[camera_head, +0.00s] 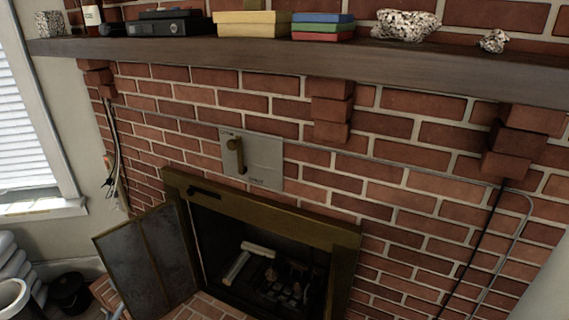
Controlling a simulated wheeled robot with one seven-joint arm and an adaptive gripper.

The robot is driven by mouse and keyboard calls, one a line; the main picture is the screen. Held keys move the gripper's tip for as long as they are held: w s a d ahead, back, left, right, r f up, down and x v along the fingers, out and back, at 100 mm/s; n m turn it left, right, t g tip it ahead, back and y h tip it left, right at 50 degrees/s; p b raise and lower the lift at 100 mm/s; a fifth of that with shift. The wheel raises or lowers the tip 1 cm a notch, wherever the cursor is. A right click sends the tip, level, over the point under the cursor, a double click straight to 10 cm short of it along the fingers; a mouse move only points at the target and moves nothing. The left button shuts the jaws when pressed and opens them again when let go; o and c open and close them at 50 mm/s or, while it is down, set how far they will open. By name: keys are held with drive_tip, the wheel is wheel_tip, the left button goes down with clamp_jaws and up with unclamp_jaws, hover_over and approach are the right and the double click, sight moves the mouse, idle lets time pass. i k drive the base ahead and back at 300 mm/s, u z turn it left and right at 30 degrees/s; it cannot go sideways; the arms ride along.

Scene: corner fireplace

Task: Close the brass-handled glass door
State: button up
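The glass door (132,270) of the fireplace stands open at the left side of the opening. It has dark, hazy panes in thin brass-coloured framing and looks folded in two panels, swung out into the room. No handle can be made out on it, and its lower edge is partly cut off by the picture. The brass fireplace frame (290,222) surrounds a dark firebox (285,270). A small dark lever (204,192) sits on the frame's top left. My gripper is not in view.
A metal plate with a brass lever (236,155) is fixed to the brick wall above the fireplace. A wooden mantel (300,55) carries books, boxes and rocks. Pale logs (240,262) lie in the firebox. A dark bucket (70,292) stands lower left, near the door.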

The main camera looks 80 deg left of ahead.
sight(126, 250)
drive_tip(key=z, duration=0.2)
drive_tip(key=k, duration=0.95)
drive_tip(key=u, duration=2.35)
